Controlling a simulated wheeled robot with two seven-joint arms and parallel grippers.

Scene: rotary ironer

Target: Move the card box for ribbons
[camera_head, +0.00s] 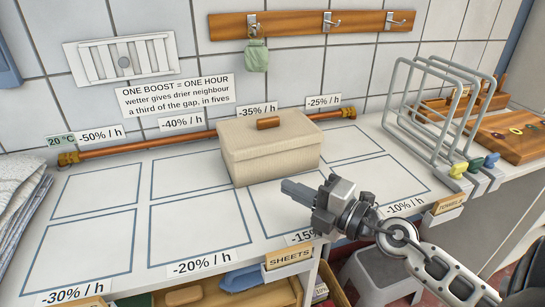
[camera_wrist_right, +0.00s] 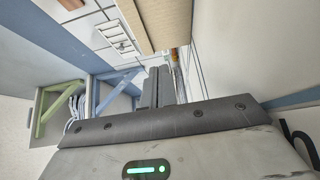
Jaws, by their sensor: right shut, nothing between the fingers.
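The card box (camera_head: 270,150) is a beige lidded box with a brown handle on top. In the head view it stands upright on the white counter, over the outlined cells below the -35% sign. My right gripper (camera_head: 300,191) is shut and empty in front of the box's lower right side, seemingly apart from it. In the right wrist view its two fingers (camera_wrist_right: 160,86) are together, and a beige surface above them may be the box. My left gripper is out of view.
A copper pipe (camera_head: 140,147) runs along the back of the counter (camera_head: 75,245). A wire rack (camera_head: 432,115) with coloured clips stands right, beside a wooden board (camera_head: 515,138). Folded cloth lies at the far left. The left cells are clear.

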